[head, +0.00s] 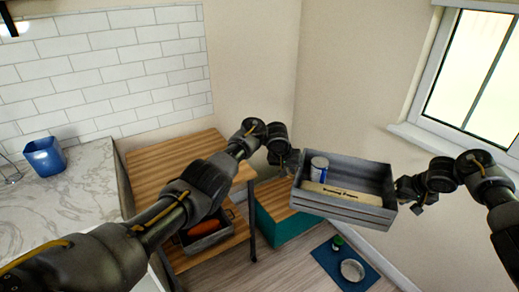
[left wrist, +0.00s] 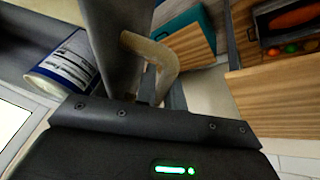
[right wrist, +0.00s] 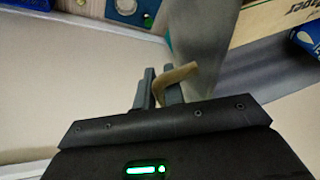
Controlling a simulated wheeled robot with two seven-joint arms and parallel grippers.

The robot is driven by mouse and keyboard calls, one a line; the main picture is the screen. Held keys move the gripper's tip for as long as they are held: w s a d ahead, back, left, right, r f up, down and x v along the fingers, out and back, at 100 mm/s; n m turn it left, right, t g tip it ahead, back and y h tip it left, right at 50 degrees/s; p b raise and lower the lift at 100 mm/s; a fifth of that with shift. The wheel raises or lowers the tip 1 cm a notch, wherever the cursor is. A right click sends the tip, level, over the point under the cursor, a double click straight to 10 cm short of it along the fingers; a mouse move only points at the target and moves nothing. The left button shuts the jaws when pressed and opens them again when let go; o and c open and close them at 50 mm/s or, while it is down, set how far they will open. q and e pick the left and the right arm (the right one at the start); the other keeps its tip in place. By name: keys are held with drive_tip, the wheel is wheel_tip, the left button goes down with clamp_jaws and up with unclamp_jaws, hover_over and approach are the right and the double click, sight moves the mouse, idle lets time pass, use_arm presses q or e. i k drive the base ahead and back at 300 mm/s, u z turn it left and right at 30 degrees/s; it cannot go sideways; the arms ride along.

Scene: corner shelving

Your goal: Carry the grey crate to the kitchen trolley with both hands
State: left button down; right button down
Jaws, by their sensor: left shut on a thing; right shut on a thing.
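The grey crate (head: 345,209) hangs in the air between my two grippers, slightly tilted in the head view. It holds a white and blue can (head: 319,169) and a long pale box (head: 341,193). My left gripper (head: 289,160) is shut on the crate's left end; a tan handle (left wrist: 152,58) shows at its fingers in the left wrist view. My right gripper (head: 408,194) is shut on the right end, at another tan handle (right wrist: 176,80). A wooden two-level unit (head: 170,165) with dark posts stands left of the crate; it may be the kitchen trolley.
A second crate (head: 207,238) with an orange thing sits on the unit's lower level. A teal box with a wooden top (head: 278,210) stands below the held crate. A blue mat (head: 330,262) with small items lies on the floor. A marble counter (head: 75,200) bears a blue container (head: 45,157).

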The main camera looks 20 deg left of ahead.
sight(185, 162)
drive_tip(key=u, duration=0.45)
drive_tip(key=i, duration=0.85)
drive_tip(key=u, duration=0.95)
drive_tip(key=i, duration=0.4)
drive_tip(key=u, duration=0.3)
